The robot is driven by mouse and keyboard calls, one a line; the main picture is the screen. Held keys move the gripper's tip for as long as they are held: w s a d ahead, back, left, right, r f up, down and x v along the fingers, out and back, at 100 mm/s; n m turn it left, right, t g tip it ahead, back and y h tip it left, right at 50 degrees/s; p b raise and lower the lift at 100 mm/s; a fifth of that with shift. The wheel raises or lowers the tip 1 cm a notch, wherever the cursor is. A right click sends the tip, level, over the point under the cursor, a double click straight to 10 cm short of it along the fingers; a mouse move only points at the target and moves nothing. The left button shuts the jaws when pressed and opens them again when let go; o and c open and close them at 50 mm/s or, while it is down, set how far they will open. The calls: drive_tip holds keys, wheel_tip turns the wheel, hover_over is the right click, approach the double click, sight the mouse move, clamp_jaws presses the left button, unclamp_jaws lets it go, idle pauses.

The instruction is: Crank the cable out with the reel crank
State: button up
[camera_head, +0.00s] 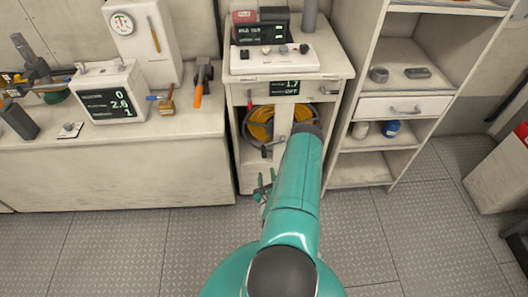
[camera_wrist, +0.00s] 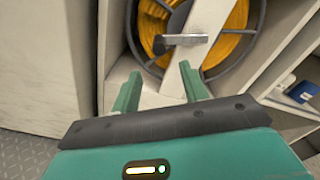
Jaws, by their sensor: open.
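The cable reel stands inside the white cabinet's open bay, with a dark round rim (camera_wrist: 135,40) and yellow cable (camera_head: 260,124) wound on it. The yellow cable also shows in the wrist view (camera_wrist: 232,40). A pale upright bar crosses the reel's front. The reel crank (camera_wrist: 182,41) has a grey handle and sits in front of the reel, across the bar. My gripper (camera_wrist: 160,84) is open and empty, below and short of the crank handle, apart from it. In the head view my gripper (camera_head: 265,187) is low before the cabinet, and my arm hides part of the reel's right side.
A display panel (camera_head: 285,88) sits above the reel. A shelf unit (camera_head: 362,172) stands close on the right, holding a blue jar (camera_head: 391,128). A bench (camera_head: 110,165) with tools and a scale (camera_head: 108,92) is on the left.

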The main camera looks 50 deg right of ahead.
sight(264, 153)
drive_tip(key=x, duration=1.2)
drive_tip(key=shift+w+d, duration=0.2)
drive_tip(key=shift+w, duration=0.1)
clamp_jaws()
